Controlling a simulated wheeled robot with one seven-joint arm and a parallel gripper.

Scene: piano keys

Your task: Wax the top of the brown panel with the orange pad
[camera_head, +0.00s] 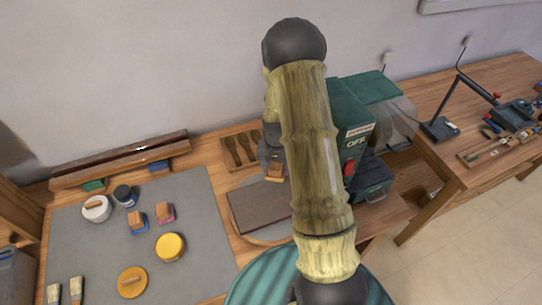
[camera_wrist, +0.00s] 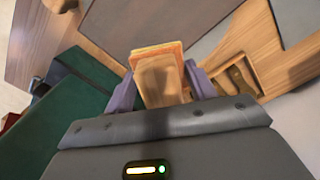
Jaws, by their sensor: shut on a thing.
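The orange pad (camera_wrist: 157,50) shows an orange edge past the grip. In the head view the pad (camera_head: 275,178) is near the panel's far right corner. I cannot tell whether it touches the panel.
A grey mat (camera_head: 205,270) at left holds a yellow tin (camera_head: 170,247), a round yellow pad (camera_head: 132,282), a white bowl (camera_head: 97,208), two other blocks and brushes. A tray of wooden tools (camera_head: 240,151) is behind the panel. A green machine (camera_head: 350,115) stands close at right.

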